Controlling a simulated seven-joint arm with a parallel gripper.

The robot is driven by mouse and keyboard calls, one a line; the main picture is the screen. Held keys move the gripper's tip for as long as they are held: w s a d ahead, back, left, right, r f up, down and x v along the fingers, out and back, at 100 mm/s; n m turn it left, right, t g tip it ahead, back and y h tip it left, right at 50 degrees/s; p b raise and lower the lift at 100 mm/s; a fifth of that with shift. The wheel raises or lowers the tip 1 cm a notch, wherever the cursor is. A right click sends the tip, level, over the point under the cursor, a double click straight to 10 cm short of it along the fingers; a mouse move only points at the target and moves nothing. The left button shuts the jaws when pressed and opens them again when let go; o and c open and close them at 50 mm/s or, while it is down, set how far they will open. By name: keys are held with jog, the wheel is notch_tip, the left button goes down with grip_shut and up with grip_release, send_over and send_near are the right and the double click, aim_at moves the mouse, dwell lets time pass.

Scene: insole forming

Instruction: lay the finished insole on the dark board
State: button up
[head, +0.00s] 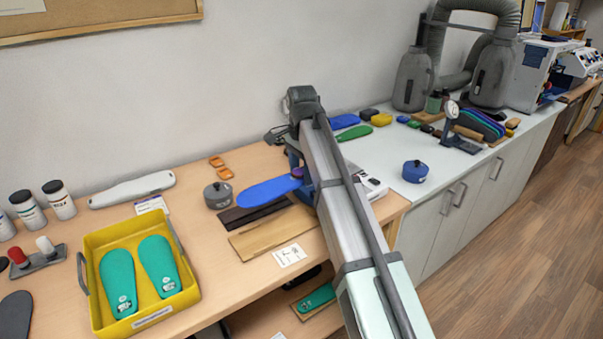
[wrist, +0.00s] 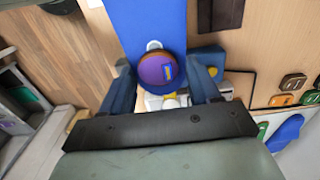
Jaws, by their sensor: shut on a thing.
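A long blue insole (head: 265,191) extends left from my gripper (head: 301,178), roughly level. A purple round heel part shows at its gripped end. In the wrist view, my gripper (wrist: 162,82) is shut with its fingers on either side of this purple and orange heel part, and the blue insole (wrist: 146,25) runs up out of the picture. The dark board (head: 248,215) lies on the wooden table, just below the insole in the head view. The gap between insole and board cannot be judged exactly.
A light wooden board (head: 270,237) lies in front of the dark one. A grey round pot (head: 217,195) stands close to its left end. A yellow tray (head: 140,240) holds two green insoles. A white card (head: 289,255) lies near the table's front edge.

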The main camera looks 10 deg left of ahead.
jog(key=shift+a, duration=0.1)
jog(key=shift+s+a+f, duration=0.2)
jog(key=shift+a, duration=0.05)
jog(key=w+a+f, duration=0.7)
jog(key=w+a, duration=0.2)
jog(key=shift+s+f, duration=0.15)
jog(key=shift+f, duration=1.45)
jog(key=shift+s+f, duration=0.1)
jog(key=shift+f, duration=1.45)
jog(key=shift+a+f, duration=0.1)
jog(key=shift+f, duration=0.3)
jog(key=o, duration=1.3)
